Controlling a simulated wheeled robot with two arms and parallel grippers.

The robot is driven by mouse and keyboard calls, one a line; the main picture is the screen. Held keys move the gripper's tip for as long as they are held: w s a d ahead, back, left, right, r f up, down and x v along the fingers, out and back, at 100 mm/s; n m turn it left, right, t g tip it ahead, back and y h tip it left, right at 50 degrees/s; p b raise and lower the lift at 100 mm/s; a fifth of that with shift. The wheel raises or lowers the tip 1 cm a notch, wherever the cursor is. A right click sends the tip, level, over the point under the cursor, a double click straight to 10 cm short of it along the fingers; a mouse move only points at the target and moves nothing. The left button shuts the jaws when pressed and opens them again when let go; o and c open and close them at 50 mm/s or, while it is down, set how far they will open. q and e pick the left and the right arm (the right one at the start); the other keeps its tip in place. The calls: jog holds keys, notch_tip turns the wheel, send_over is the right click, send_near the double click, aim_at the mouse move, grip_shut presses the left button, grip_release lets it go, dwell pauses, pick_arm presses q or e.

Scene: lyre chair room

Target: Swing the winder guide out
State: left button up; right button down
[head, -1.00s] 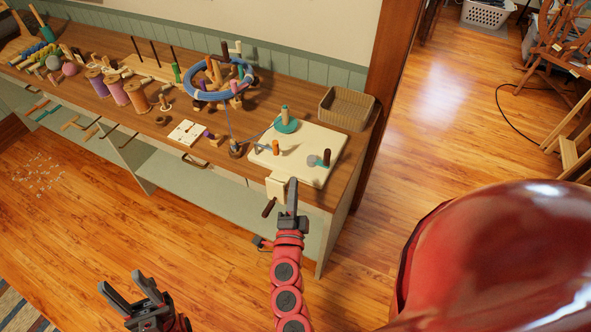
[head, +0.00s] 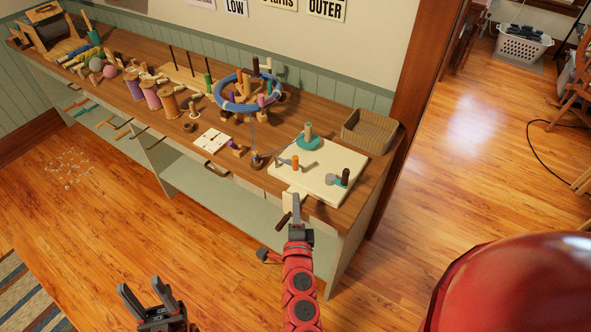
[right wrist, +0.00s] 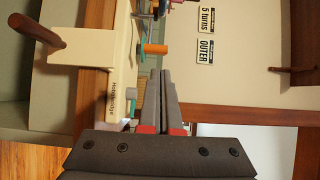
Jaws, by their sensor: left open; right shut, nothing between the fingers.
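The winder is a cream board (head: 312,182) on the right end of the bench. A small pale arm (head: 283,161), seemingly the guide, lies beside the orange peg. My right gripper (head: 296,202) is shut and empty, in front of the board's near edge. Its closed fingers (right wrist: 160,95) point towards the orange peg (right wrist: 153,49) in the right wrist view. My left gripper (head: 150,292) is open and empty, low over the floor.
A blue yarn ring (head: 226,103) stands on pegs left of the winder; blue yarn runs past a small post (head: 257,161) towards it. A wicker basket (head: 370,131) sits behind the board. A dark brown handle (right wrist: 37,31) juts out at the board's front.

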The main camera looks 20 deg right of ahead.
aim_at(295, 163)
jog(key=p+x, duration=0.1)
jog(key=x, duration=1)
jog(key=shift+p, duration=0.4)
